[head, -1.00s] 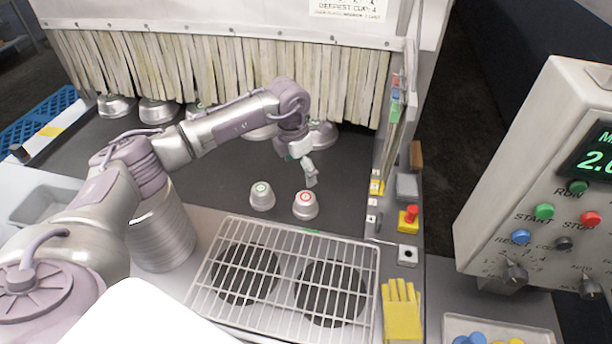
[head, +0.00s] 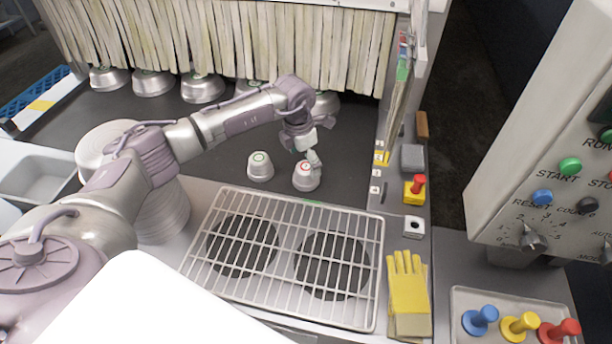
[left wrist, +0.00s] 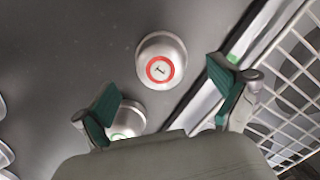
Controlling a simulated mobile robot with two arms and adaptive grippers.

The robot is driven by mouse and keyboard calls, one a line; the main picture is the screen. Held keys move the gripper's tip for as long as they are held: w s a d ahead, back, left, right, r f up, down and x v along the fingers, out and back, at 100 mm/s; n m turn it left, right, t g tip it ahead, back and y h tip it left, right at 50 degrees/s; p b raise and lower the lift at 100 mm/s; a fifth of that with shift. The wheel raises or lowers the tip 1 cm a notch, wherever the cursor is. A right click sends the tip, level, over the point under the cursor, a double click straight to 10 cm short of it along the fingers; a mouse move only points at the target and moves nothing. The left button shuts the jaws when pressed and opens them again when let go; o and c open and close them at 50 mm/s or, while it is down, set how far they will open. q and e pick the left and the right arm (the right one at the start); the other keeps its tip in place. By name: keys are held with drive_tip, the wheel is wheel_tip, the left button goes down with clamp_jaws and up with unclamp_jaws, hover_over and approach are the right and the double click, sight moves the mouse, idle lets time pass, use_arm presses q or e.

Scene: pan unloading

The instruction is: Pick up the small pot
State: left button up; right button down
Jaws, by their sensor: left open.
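Two small silver pots stand upside down on the dark belt. One has a red ring on top (head: 304,180) and the other a green ring (head: 260,167), just to its left. My left gripper (head: 314,158) is open and empty at the red-ringed pot, overlapping its far right side in the head view; contact cannot be told. In the left wrist view the red-ringed pot (left wrist: 161,70) lies ahead between the spread green fingertips (left wrist: 163,82). A second small pot (left wrist: 128,118) sits lower left there, partly hidden by a finger. My right gripper is out of view.
A wire rack (head: 228,278) over two dark round openings lies in front of the pots. Larger silver pots (head: 203,88) line the strip curtain (head: 210,40) behind. A red button on a yellow box (head: 415,190) and yellow gloves (head: 407,290) are at right.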

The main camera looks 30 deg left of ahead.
sight(306, 167)
use_arm(q)
wheel_tip(306, 167, down, 3)
drive_tip(key=shift+d+f+b, duration=0.1)
drive_tip(key=shift+f+b, duration=0.05)
drive_tip(key=shift+b, duration=0.6)
drive_tip(key=shift+w+f, duration=0.15)
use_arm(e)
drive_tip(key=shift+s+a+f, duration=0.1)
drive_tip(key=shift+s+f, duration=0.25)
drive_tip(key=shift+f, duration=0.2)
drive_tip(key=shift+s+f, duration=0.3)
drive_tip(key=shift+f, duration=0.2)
use_arm(q)
drive_tip(key=c, duration=1.2)
drive_tip(key=shift+c, duration=0.2)
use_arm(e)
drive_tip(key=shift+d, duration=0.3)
use_arm(q)
drive_tip(key=shift+r, duration=0.25)
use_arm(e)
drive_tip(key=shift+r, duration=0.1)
